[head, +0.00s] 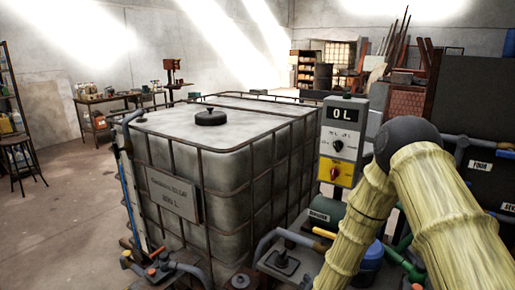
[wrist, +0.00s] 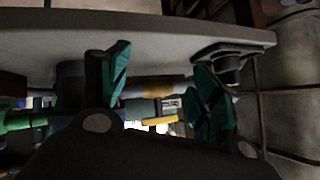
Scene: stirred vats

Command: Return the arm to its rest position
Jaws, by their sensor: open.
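My arm (head: 388,215), in a yellowish ribbed sleeve with a dark rounded joint, rises at the right of the head view and bends at that joint. My gripper is out of sight in the head view. In the wrist view my gripper (wrist: 160,85) shows two teal fingers spread apart, with nothing held between them. Beyond the fingers are a pale slab-like surface, pipes and a small yellow handle (wrist: 159,121). I cannot tell whether the fingers touch any of these.
A caged white tank (head: 225,150) with a black lid fills the middle. A grey control box (head: 341,140) reading "0 L" stands beside my arm. Pipes and a green "DRAINER"-like labelled cylinder (head: 327,217) crowd the area below. Open floor (head: 60,220) lies at left.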

